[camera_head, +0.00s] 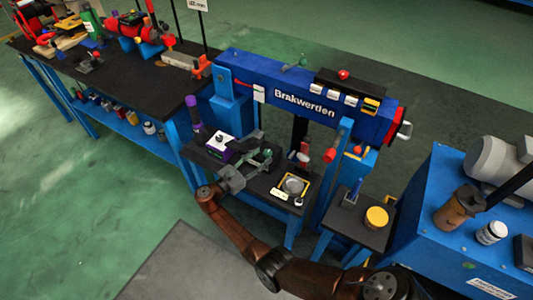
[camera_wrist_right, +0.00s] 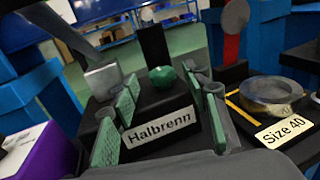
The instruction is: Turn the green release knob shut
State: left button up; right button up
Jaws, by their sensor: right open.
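In the right wrist view a round green knob (camera_wrist_right: 162,77) sits at the back of a black block that bears a white "Halbrenn" label (camera_wrist_right: 158,129). My right gripper (camera_wrist_right: 161,95) is open, with one green-padded finger on each side of the label. The knob shows between and beyond the fingers, and I cannot tell whether they touch it. In the head view my right gripper (camera_head: 257,160) is over the dark shelf (camera_head: 226,162) of the blue stand, and the knob is hard to make out there. My left gripper is not in view.
A blue beam marked "Brakwerden" (camera_head: 304,104) spans above the shelf. A metal ring (camera_wrist_right: 270,92) with a "Size 40" label is right of the gripper. A white and purple box (camera_head: 221,147) is to its left.

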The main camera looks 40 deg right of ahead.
jog(key=a, duration=0.5)
jog(key=s+a, duration=0.1)
jog(key=a, duration=0.1)
jog(key=shift+a, duration=0.3)
